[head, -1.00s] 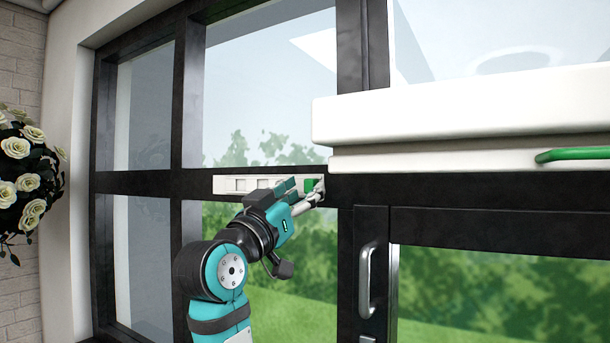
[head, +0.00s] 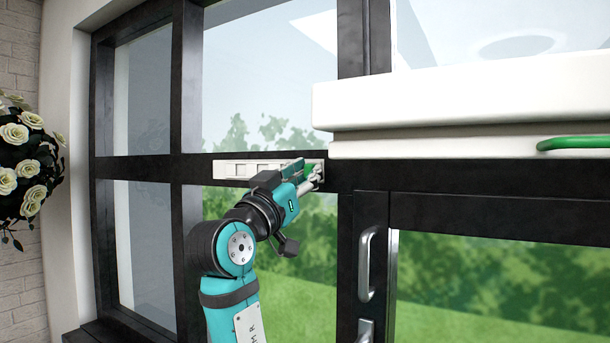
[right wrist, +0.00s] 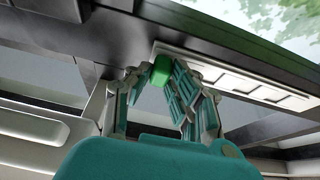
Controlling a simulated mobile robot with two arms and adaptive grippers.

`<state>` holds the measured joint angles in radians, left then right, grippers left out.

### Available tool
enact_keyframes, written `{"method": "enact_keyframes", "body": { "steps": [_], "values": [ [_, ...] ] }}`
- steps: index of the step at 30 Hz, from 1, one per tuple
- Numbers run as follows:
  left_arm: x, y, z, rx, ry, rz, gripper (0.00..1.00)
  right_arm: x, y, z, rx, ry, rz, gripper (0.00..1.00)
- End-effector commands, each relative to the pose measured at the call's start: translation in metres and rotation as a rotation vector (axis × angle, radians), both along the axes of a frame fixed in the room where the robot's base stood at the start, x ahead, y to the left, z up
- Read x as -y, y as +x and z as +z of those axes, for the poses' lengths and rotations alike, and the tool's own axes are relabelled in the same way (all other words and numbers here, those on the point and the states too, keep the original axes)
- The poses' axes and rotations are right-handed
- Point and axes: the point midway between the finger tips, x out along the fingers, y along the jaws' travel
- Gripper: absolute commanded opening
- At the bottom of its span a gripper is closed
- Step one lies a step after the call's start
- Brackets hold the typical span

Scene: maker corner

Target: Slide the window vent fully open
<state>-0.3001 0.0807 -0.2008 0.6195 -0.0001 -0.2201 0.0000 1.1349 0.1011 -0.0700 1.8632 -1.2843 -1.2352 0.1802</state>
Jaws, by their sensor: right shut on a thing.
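The window vent (head: 222,170) is a white strip with several square openings, set on the dark horizontal window bar. It also shows in the right wrist view (right wrist: 240,80). Its green slider knob (head: 309,169) is near the strip's right end in the head view. The knob shows clearly in the right wrist view (right wrist: 161,72), between the fingers. My right gripper (head: 314,176) reaches up to the vent from below and is shut on the knob. The fingers partly hide the knob and the strip's right end in the head view. My left gripper is in neither view.
A white box-like housing (head: 450,110) with a green handle (head: 575,143) juts out right of the vent, close to my gripper. A door handle (head: 367,265) is below right. White flowers (head: 25,150) hang at the far left. The glass area left of my arm is clear.

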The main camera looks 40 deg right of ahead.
Motion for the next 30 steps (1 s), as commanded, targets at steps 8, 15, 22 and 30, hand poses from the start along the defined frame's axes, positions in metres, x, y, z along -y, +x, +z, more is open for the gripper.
{"method": "enact_keyframes", "body": {
  "steps": [8, 15, 22, 30],
  "values": [
    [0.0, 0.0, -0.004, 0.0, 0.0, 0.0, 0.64, -0.003, 0.012, -0.001, -0.002, 0.002, 0.001, 0.0],
    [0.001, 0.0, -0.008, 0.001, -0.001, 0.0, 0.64, -0.01, 0.033, 0.0, 0.0, -0.001, 0.002, 0.0],
    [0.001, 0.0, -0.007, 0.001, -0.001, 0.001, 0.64, -0.011, 0.033, 0.001, 0.002, -0.003, 0.004, 0.0],
    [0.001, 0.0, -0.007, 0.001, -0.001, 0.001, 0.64, -0.01, 0.033, 0.001, 0.001, -0.002, 0.002, 0.42]
  ]
}}
